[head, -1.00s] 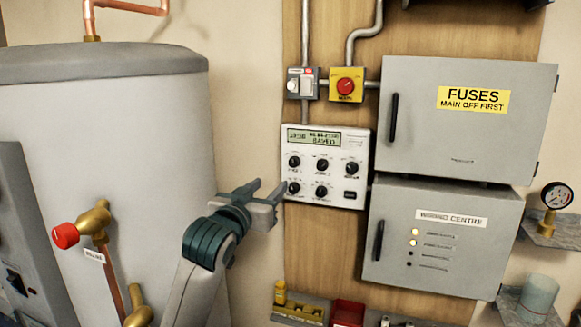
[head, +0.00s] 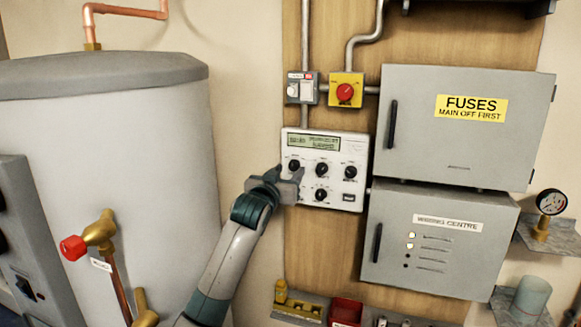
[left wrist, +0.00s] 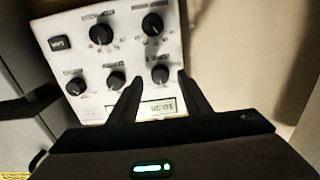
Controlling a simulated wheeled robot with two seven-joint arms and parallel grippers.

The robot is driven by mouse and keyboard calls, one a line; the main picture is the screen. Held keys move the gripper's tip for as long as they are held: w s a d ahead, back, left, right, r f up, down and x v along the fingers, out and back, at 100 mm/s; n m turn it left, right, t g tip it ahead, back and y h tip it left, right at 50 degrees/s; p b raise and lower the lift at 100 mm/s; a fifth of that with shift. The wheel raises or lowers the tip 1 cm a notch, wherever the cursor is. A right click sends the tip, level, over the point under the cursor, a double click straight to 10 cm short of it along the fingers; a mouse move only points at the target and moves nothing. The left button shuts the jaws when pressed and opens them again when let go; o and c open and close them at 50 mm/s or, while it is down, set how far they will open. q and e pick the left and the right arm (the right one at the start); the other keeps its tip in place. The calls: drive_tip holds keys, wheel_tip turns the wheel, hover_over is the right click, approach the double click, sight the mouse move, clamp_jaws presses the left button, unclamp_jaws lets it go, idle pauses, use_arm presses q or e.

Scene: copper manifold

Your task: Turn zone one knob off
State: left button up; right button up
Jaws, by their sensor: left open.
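The white control panel (head: 334,150) is on the wooden board, with a green display and several black knobs. Its labels are too small to read, so I cannot tell which knob is marked zone one. My left gripper (head: 289,171) is open at the panel's left side, by the upper-left knob (head: 294,165). In the left wrist view the panel appears upside down. There, that knob (left wrist: 160,74) shows between the two fingertips of the gripper (left wrist: 158,77). I cannot tell whether the fingers touch it. The lower-left knob is hidden behind my gripper in the head view.
A yellow box with a red rotary switch (head: 345,92) and a small grey switch (head: 301,88) sit above the panel. Grey fuse (head: 420,135) and wiring cabinets (head: 400,255) stand close on the right. A large tank (head: 120,130) is on the left.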

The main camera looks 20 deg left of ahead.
sight(294, 166)
use_arm(q)
drive_tip(key=shift+w, duration=1)
drive_tip(key=c, duration=1)
drive_tip(key=shift+c, duration=0.2)
drive_tip(key=shift+n+p, duration=0.3)
drive_tip(key=shift+n, duration=0.1)
drive_tip(key=n+p, duration=0.1)
drive_tip(key=n, duration=0.3)
drive_tip(key=shift+d+r, duration=0.1)
drive_tip(key=shift+n+p, duration=1.1)
drive_tip(key=shift+n, duration=1)
